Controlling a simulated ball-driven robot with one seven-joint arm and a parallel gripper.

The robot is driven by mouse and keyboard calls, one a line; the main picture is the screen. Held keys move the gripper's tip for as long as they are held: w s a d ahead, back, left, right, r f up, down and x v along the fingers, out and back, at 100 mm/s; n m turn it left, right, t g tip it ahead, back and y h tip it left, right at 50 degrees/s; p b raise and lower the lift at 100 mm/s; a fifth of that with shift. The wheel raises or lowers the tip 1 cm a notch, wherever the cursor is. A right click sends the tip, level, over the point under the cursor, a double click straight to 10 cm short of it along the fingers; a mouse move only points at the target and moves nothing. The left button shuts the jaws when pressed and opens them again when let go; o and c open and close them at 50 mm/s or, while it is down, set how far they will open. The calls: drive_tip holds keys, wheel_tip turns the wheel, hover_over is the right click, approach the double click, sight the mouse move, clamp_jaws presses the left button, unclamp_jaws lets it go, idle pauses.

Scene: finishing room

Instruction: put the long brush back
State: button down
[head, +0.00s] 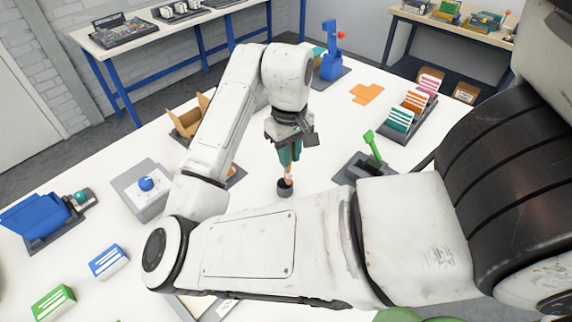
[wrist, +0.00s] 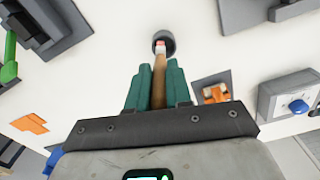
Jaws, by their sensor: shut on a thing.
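The long brush, a brown stick with a pink and white end, shows between my gripper's teal fingers in the wrist view (wrist: 159,75). My gripper (head: 288,152) points down over the white table and is shut on it. A small dark round cup (head: 285,189) stands on the table directly under the brush; it also shows in the wrist view (wrist: 164,38). The brush's pink end (head: 287,179) lines up with the cup's mouth. I cannot tell whether the end is inside the cup or just above it. The brush's upper part is hidden by my gripper.
A grey box with a blue knob (head: 146,184) stands left of the cup. A green-lever device (head: 373,148) stands right. A card rack (head: 408,115) and a flat orange piece (head: 367,94) lie farther back. Blue and green boxes lie front left.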

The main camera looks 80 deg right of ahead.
sight(286, 172)
drive_tip(key=f, duration=0.3)
drive_tip(key=shift+w+p, duration=0.3)
drive_tip(key=shift+w, duration=0.1)
drive_tip(key=shift+f, duration=0.5)
drive_tip(key=c, duration=1)
unclamp_jaws()
drive_tip(key=shift+f, duration=0.1)
drive_tip(key=shift+c, duration=0.2)
wheel_tip(286, 172, up, 12)
drive_tip(key=shift+r, duration=0.15)
